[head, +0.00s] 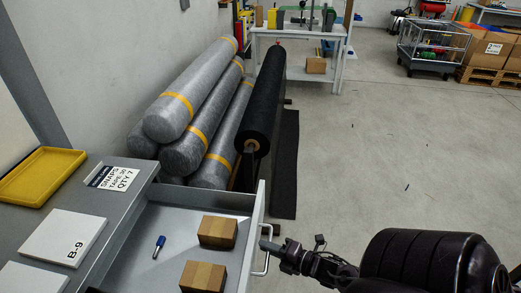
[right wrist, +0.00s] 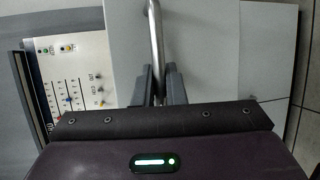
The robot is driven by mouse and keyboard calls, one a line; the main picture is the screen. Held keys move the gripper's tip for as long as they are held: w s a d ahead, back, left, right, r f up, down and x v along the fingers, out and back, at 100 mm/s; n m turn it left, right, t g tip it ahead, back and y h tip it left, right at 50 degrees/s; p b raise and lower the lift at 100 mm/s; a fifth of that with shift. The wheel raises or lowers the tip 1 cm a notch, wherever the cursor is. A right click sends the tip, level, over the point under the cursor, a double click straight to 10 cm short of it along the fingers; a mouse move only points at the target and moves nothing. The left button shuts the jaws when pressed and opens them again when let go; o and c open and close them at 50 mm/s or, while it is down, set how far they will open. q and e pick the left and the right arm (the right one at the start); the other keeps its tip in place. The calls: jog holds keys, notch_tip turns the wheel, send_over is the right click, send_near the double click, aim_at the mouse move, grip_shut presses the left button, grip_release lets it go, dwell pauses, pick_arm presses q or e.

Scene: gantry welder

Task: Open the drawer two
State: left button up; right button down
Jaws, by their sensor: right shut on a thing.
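The open drawer (head: 180,222) sticks out of the grey cabinet in the head view, and its inside is visible. Two small brown boxes and a blue-capped item lie in it. Its metal bar handle (head: 264,262) is on the front panel's right side. My right gripper (head: 268,245) is at this handle. In the right wrist view, the fingers of the right gripper (right wrist: 160,85) are shut around the handle bar (right wrist: 156,40). Whether this is drawer two cannot be read. My left gripper is not in view.
The cabinet top (head: 50,215) carries a yellow tray (head: 40,175), white plates and a label. Grey wrapped rolls (head: 190,115) and a black roll (head: 264,95) lie behind the drawer. The floor (head: 370,150) to the right is mostly clear.

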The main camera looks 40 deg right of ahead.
jog(key=shift+s+d, duration=0.1)
jog(key=c, duration=1.5)
grip_release()
jog(key=b+v, duration=0.1)
jog(key=v, duration=0.6)
jog(key=shift+s, duration=0.35)
jog(key=shift+d, duration=0.15)
